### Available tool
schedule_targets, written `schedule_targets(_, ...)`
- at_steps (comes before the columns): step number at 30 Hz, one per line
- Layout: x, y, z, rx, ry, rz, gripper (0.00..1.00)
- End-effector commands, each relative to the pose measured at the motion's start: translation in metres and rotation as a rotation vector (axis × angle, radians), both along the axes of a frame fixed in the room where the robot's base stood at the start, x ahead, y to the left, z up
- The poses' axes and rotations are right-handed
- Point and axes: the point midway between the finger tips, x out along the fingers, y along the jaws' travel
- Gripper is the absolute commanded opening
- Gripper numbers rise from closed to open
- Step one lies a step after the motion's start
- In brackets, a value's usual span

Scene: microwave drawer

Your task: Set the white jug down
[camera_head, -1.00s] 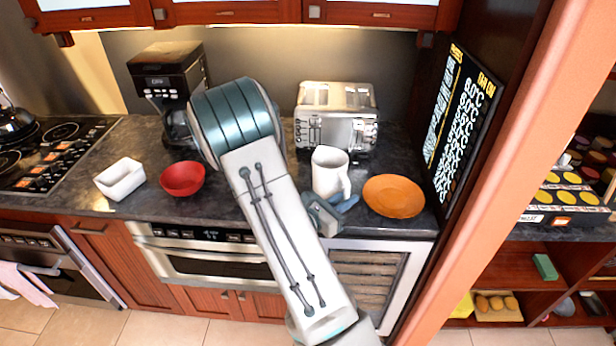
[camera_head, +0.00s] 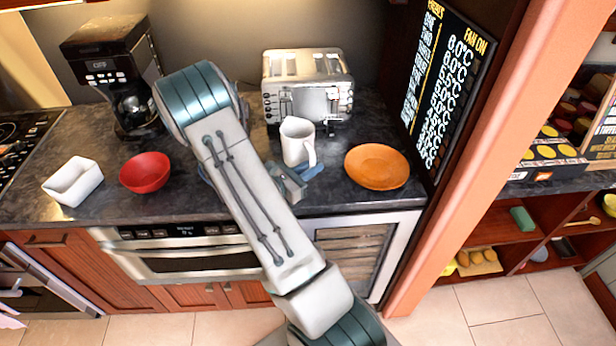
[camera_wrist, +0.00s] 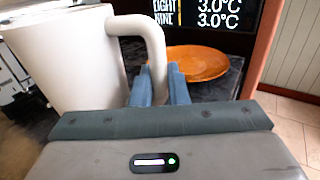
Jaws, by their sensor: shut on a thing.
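The white jug (camera_head: 297,143) is upright at the counter, in front of the toaster and left of the orange plate. Its handle faces right. My gripper (camera_head: 312,170) is at the jug's lower right, shut on the lower part of the handle. In the wrist view the jug (camera_wrist: 65,65) fills the left side, and the blue fingers of my gripper (camera_wrist: 160,88) close around the handle's lower end. The jug's base is hidden in the wrist view, so I cannot tell whether it touches the counter.
An orange plate (camera_head: 377,167) lies right of the jug. A silver toaster (camera_head: 308,85) stands behind it. A red bowl (camera_head: 145,172), a white dish (camera_head: 73,182) and a black coffee maker (camera_head: 112,70) are to the left. Dark counter (camera_head: 345,200) is bare in front of the jug.

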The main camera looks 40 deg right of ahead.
Motion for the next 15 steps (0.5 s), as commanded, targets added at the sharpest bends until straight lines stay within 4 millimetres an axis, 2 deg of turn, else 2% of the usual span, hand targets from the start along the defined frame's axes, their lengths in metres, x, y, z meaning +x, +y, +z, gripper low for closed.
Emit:
schedule_targets(9,0.0,0.0,-0.038,-0.001,-0.001,0.001,0.0)
schedule_targets(15,0.0,0.0,-0.037,-0.001,-0.002,0.001,0.0)
